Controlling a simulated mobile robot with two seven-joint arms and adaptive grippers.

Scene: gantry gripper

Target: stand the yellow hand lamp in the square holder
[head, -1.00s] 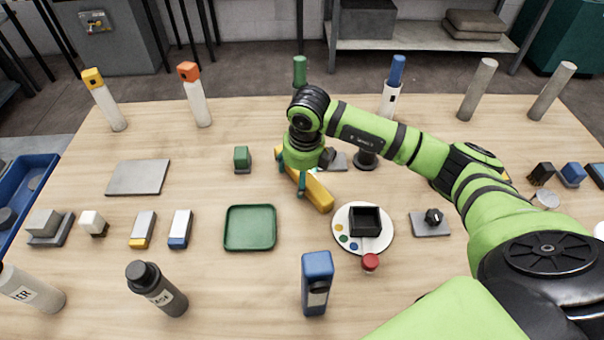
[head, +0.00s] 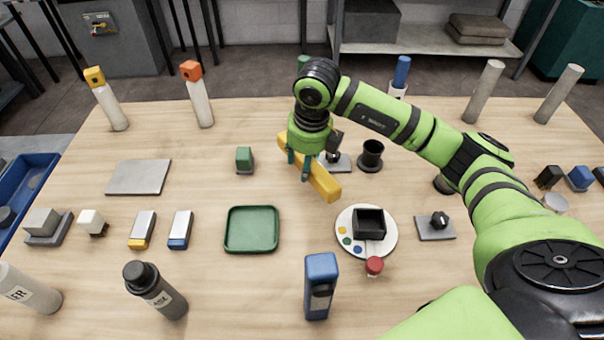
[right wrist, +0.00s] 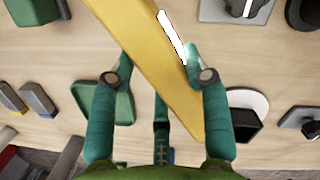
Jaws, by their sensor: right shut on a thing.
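The yellow hand lamp (head: 324,184) is a long yellow bar, tilted in the head view from upper left to lower right. My right gripper (head: 299,168) is shut on it around its middle, and the lamp seems to be above the table. In the right wrist view the lamp (right wrist: 150,55) runs slantwise between the fingers, with a white strip on one side. The square holder (head: 370,223) is a black, open-topped box on a round white plate, to the right of and nearer than the lamp. The holder looks empty. My left gripper is out of view.
A green tray (head: 251,229) lies left of the holder. A blue upright lamp-like block (head: 320,286) stands in front, and a red-capped piece (head: 374,266) sits at the plate's front edge. A black round cup (head: 371,155) stands behind the plate.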

